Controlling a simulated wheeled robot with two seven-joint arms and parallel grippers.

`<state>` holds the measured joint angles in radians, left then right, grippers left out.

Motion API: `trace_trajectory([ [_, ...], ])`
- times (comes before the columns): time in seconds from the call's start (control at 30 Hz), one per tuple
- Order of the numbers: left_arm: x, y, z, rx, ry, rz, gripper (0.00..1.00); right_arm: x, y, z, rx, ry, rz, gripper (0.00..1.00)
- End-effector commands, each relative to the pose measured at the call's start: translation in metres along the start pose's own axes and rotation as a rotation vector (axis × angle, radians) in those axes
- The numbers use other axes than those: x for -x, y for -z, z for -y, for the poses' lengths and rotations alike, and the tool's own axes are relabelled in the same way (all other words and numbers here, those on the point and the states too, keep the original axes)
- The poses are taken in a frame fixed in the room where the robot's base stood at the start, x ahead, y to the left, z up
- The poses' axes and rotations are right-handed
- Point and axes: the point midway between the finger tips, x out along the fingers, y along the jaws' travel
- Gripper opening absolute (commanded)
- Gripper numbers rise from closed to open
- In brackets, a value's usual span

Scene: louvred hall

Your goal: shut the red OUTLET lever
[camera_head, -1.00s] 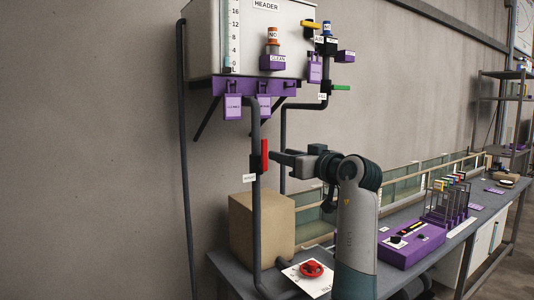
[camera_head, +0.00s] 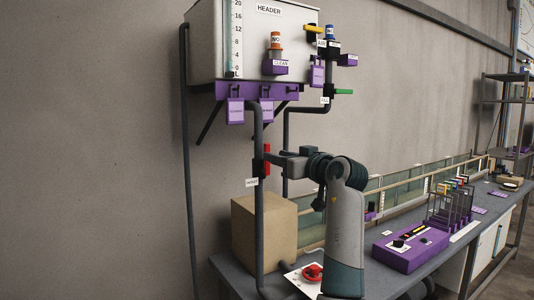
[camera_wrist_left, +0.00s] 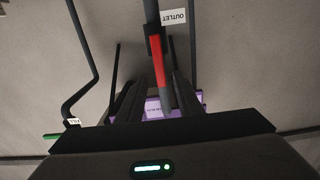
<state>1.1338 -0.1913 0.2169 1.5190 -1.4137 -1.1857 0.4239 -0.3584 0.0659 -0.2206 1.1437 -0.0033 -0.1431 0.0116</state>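The red OUTLET lever (camera_head: 267,161) sits on the dark vertical pipe under the header tank and points along the pipe. Its small OUTLET label (camera_head: 251,182) is just below left. My left gripper (camera_head: 273,158) is at the lever from the right, and its fingers cover part of it. In the left wrist view the red lever (camera_wrist_left: 159,68) runs between the two dark fingers of my left gripper (camera_wrist_left: 160,92), which look open with the lever between them. Contact cannot be told. My right gripper is not in view.
The header tank (camera_head: 208,40) hangs above with purple tags below it. A green lever (camera_head: 344,92) and a yellow lever (camera_head: 313,28) are on nearby pipes. A cardboard box (camera_head: 270,235) and a red round knob (camera_head: 312,272) are below on the bench. Bare wall lies left.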

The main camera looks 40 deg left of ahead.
Motion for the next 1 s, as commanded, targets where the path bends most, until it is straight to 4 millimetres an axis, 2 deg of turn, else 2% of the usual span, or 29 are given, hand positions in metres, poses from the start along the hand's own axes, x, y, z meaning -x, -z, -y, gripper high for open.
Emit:
trace_trajectory([
  [0.33,-0.042,0.001,0.001,-0.001,0.001,0.0,0.33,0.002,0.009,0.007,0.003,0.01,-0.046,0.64],
  [0.67,-0.047,0.0,0.0,-0.001,0.0,0.0,0.33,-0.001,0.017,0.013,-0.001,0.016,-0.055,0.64],
  [1.0,-0.059,0.0,0.0,0.0,-0.001,0.0,0.33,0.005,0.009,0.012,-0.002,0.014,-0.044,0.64],
])
